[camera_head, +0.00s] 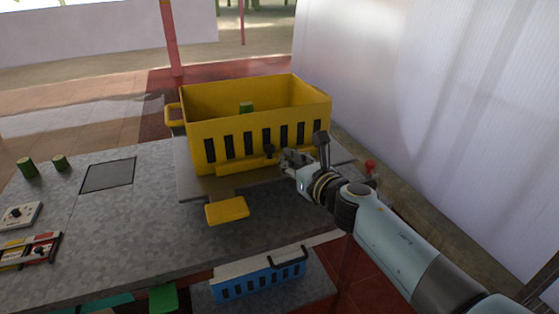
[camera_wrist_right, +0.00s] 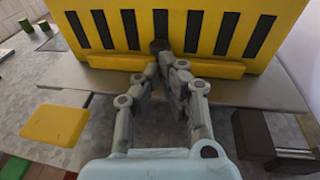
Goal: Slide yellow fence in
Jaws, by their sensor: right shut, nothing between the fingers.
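A yellow fence, seen as a low bar with a dark knob (camera_head: 269,151), runs along the foot of the slotted front wall of a yellow crate (camera_head: 200,128). In the right wrist view the bar (camera_wrist_right: 215,69) lies across the grey plate, close against the crate wall. My right gripper (camera_head: 284,156) is shut and empty. Its fingertips (camera_wrist_right: 165,68) are at the middle of the bar, just below the knob; I cannot tell whether they touch. My left gripper is not in view.
A green cylinder (camera_head: 246,107) shows inside the crate. A yellow pad (camera_head: 227,210) sits in front of the grey plate. Two green cylinders (camera_head: 27,167) stand at the table's left. A blue slotted crate (camera_head: 260,281) is at the front, lower. A pale wall (camera_head: 430,90) bounds the right.

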